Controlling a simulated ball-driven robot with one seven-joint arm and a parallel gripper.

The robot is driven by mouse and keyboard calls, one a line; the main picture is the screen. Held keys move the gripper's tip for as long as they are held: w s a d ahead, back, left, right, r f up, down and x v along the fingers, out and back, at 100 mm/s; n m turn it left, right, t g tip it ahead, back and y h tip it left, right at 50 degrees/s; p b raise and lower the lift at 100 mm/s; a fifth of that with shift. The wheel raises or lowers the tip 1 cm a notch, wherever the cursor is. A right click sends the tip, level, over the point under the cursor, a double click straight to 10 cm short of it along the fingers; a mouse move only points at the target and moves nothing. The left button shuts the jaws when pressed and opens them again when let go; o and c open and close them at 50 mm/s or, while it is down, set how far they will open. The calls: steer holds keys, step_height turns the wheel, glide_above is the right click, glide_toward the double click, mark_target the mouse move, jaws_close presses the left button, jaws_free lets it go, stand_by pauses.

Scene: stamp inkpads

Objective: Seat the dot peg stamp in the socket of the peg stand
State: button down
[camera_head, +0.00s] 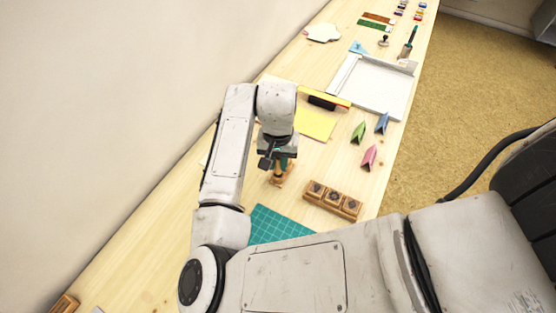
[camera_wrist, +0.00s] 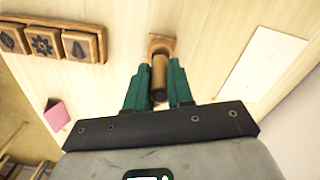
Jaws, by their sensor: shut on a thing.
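My gripper (camera_wrist: 159,84), with teal fingers, is shut on the dot peg stamp (camera_wrist: 159,72), a brown cylinder, in the wrist view. The small wooden peg stand (camera_wrist: 161,41) is just beyond the stamp, and the stamp's far end overlaps it. I cannot tell whether the stamp is in the socket or above it, as the stamp hides the socket. In the head view my gripper (camera_head: 281,162) points down over the wooden stand (camera_head: 287,180), and its fingers and wrist hide most of the stamp.
A wooden tray of three block stamps (camera_head: 332,199) lies right of the stand. A green cutting mat (camera_head: 275,226) is in front, and yellow paper (camera_head: 316,123) lies behind. Folded pink (camera_head: 369,157), green (camera_head: 358,131) and blue (camera_head: 382,122) cards stand further right. A white tray (camera_head: 374,87) is farther back.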

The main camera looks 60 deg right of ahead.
mark_target(278, 172)
steer(key=shift+f+b, duration=1)
steer(key=shift+f, duration=0.75)
steer(key=c, duration=0.9)
jaws_free()
steer(key=shift+r, duration=0.1)
step_height(278, 172, up, 11)
steer(key=shift+f, duration=0.2)
